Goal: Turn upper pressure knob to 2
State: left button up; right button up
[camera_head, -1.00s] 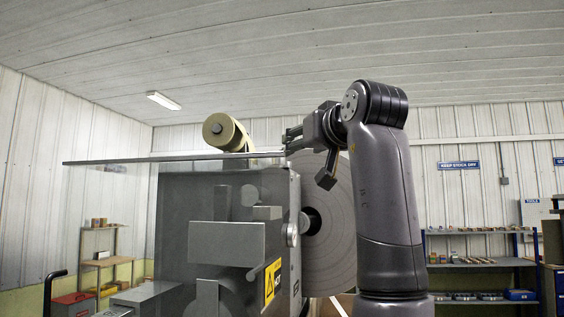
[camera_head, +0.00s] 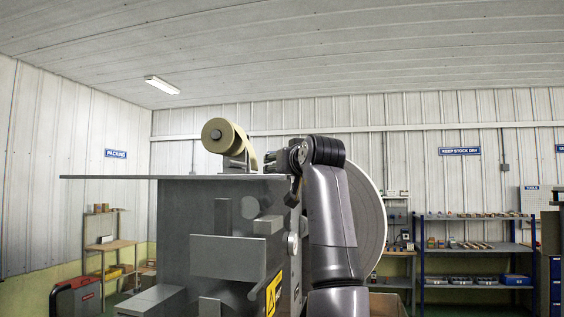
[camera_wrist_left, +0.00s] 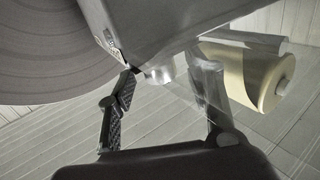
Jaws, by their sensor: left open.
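The grey wrapper machine (camera_head: 215,225) stands in the middle of the head view. In the left wrist view, a short silver round knob (camera_wrist_left: 160,74) sticks out from the machine's housing; I cannot read any number on it. My left gripper (camera_head: 273,158) is open at the machine's upper right edge, partly hidden behind its own arm. In the wrist view its two fingers stand on either side of the silver knob, and I cannot tell whether they touch it. A round dial (camera_head: 292,243) shows lower on the machine's right side. My right gripper is not seen.
A large grey reel (camera_head: 369,215) stands behind my arm. A cream roll (camera_head: 222,137) sits above the machine's long flat top plate (camera_head: 110,178); it also shows in the wrist view (camera_wrist_left: 262,80). Shelves (camera_head: 470,247) stand along the back wall.

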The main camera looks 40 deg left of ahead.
pick_arm(q)
grip_shut()
dwell(0.6)
jog(key=shift+g, duration=0.3)
jog(key=shift+w+d+r+n+g+y, duration=0.1)
jog(key=shift+n+g+y, duration=0.25)
jog(key=shift+n+g, duration=0.35)
jog(key=shift+w+d+r+n+g+y, duration=0.15)
jog(key=shift+n+g+y, duration=0.25)
jog(key=shift+g, duration=0.45)
jog(key=shift+w+a+n+g+y, duration=0.1)
jog(key=shift+n+g+y, duration=0.15)
jog(key=shift+n+g, duration=0.5)
jog(key=shift+f+n+g, duration=0.1)
jog(key=shift+n+g, duration=0.35)
jog(key=shift+g, duration=0.35)
grip_release()
jog(key=shift+d+f, duration=0.1)
